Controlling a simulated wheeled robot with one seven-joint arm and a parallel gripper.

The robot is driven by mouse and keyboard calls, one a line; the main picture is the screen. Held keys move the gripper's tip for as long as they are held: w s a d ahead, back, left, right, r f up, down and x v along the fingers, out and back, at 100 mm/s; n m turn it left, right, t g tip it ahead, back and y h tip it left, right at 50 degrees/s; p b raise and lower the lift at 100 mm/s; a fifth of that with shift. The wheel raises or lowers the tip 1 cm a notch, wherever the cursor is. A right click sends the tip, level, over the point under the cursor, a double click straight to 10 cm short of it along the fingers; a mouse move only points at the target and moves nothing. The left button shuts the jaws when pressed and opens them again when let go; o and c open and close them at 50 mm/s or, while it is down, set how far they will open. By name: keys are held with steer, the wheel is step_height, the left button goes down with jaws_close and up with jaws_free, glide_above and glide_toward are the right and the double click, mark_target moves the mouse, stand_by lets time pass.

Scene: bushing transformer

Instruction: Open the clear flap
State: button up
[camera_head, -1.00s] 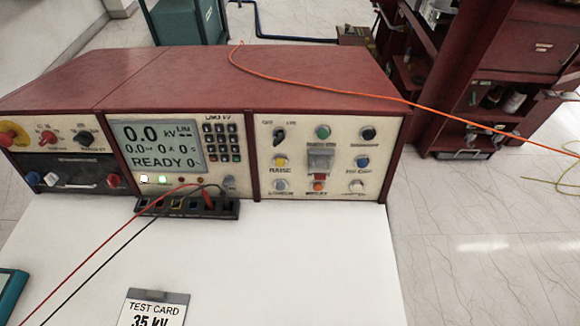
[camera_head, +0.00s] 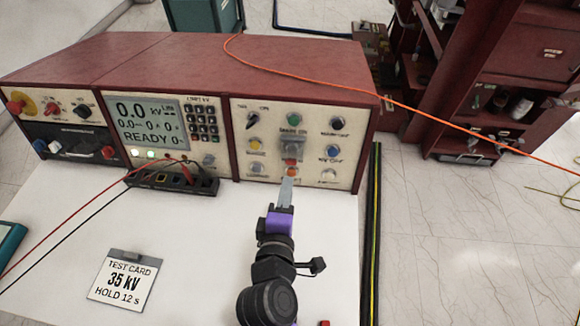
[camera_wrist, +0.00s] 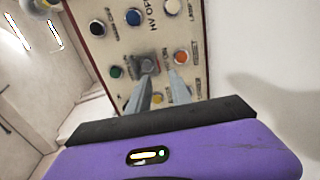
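The clear flap (camera_head: 292,146) is a greyish see-through cover on the right-hand panel of the red console. It looks shut over what is behind it, though its exact angle is hard to tell. The flap also shows in the wrist view (camera_wrist: 148,63). My gripper (camera_head: 289,182) reaches up toward the panel, with its fingertips just below the flap. In the wrist view my gripper's two fingers (camera_wrist: 160,78) stand apart with a narrow gap and nothing between them. The left finger overlaps the flap's area; I cannot tell whether it touches.
A red-orange button (camera_head: 290,163) sits just below the flap. Coloured buttons and a selector knob (camera_head: 252,119) surround it. A test card (camera_head: 124,281) and a black socket strip (camera_head: 172,181) with leads are on the left. An orange cable (camera_head: 400,103) crosses the console top.

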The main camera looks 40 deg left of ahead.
mark_target(292, 152)
steer(key=shift+r+x, duration=0.2)
steer(key=shift+x, duration=3.8)
steer(key=shift+a, duration=0.15)
steer(key=shift+s, duration=0.1)
jaws_close()
